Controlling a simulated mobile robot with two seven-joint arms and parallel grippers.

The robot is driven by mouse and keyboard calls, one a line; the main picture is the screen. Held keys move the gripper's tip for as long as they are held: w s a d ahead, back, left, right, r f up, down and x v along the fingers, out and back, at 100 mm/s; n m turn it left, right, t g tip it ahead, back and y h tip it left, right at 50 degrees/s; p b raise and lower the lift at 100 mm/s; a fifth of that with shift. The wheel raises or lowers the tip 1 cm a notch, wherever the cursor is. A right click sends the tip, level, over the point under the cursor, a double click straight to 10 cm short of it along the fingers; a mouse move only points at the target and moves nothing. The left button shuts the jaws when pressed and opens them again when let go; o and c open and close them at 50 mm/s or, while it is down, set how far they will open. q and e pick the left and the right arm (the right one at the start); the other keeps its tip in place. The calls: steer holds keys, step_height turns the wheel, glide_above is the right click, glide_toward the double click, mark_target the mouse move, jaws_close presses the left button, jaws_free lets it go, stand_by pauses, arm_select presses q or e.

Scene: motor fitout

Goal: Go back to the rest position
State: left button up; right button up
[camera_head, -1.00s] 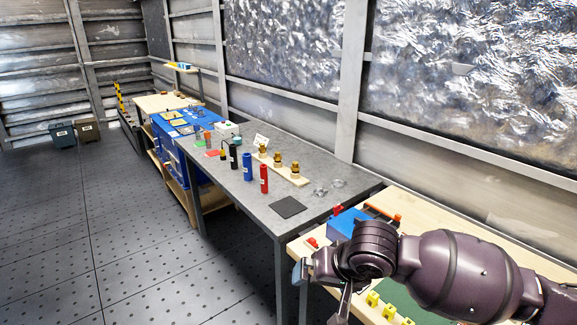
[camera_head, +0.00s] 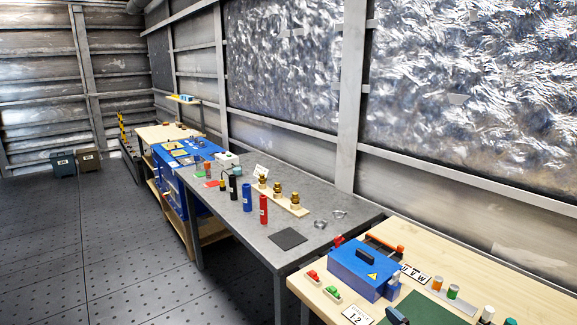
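Neither arm shows clearly now. A small dark piece with a blue-grey edge (camera_head: 397,316) pokes in at the bottom edge of the head view. It looks like a tip of my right gripper, but too little shows to tell if it is open or shut, or holding anything. My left gripper is out of view. The wooden bench (camera_head: 520,289) at lower right carries a blue box (camera_head: 361,270) with a yellow warning mark, and a green mat (camera_head: 431,309) in front of it.
Red and green buttons (camera_head: 322,286) and a "1 2" label (camera_head: 357,315) lie near the bench's left edge. A grey table (camera_head: 333,229) beyond holds red (camera_head: 263,209) and blue (camera_head: 247,197) cylinders and a dark pad (camera_head: 288,239). Open floor (camera_head: 130,260) is at left.

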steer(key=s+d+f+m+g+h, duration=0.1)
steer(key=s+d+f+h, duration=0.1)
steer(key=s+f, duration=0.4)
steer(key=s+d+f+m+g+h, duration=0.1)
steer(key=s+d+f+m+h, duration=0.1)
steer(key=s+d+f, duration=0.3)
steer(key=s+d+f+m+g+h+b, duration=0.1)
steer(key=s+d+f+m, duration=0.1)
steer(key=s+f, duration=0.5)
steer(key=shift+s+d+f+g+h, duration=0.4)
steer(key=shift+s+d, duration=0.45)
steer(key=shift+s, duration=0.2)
